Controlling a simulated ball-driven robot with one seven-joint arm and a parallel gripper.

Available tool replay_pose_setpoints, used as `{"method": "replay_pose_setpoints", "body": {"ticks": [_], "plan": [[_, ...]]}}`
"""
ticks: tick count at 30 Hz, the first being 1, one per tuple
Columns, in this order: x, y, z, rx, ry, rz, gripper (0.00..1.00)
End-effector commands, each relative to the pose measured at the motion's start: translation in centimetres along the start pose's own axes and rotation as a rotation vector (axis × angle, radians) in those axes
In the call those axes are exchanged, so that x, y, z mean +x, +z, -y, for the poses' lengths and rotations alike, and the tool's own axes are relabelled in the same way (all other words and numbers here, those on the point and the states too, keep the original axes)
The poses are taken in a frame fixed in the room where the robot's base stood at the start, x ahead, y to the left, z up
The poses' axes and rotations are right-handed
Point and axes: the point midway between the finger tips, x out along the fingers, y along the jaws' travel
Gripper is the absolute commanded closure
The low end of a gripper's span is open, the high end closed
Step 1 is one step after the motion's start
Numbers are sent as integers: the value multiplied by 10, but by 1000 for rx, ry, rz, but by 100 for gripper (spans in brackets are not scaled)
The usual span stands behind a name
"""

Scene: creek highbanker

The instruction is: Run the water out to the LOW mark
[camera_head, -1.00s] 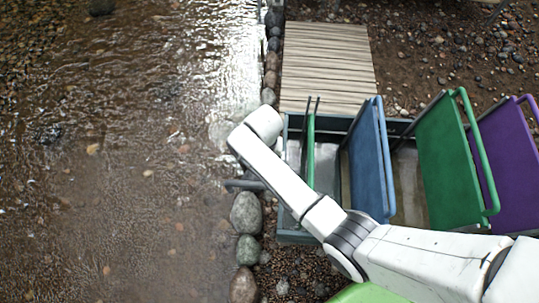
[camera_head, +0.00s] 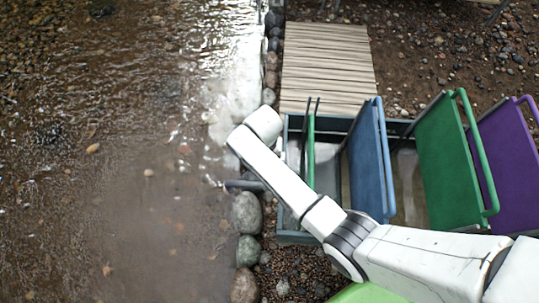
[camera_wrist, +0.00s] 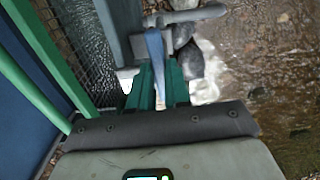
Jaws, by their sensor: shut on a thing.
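My gripper (camera_wrist: 158,82) is shut on a blue handle (camera_wrist: 154,42) at the end of the box in the wrist view. In the head view my arm hides both gripper and handle. The long grey-blue box (camera_head: 297,237) stands beside the creek. A grey pipe (camera_head: 243,185) sticks out of it toward the water and also shows in the wrist view (camera_wrist: 190,14). Water (camera_head: 215,181) spills from the pipe's end, and white foam (camera_wrist: 204,72) lies near the stones in the wrist view. I cannot make out a LOW mark or the water level.
Green (camera_head: 450,160), blue (camera_head: 368,160) and purple (camera_head: 506,155) panels stand in or beside the box. A thin green bar (camera_head: 311,150) stands near its creek end. A slatted wooden walkway (camera_head: 327,65) lies behind. Rounded stones (camera_head: 246,212) line the creek (camera_head: 90,180).

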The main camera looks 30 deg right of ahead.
Motion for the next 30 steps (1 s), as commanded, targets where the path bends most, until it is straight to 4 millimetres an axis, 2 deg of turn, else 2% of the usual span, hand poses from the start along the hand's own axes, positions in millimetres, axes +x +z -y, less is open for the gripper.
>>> {"method": "replay_pose_setpoints", "body": {"ticks": [8,21,30], "plan": [[-2,0,-4,-164,8,5,100],[-1,0,-5,-568,9,7,100],[0,0,-5,-782,8,8,100]]}}
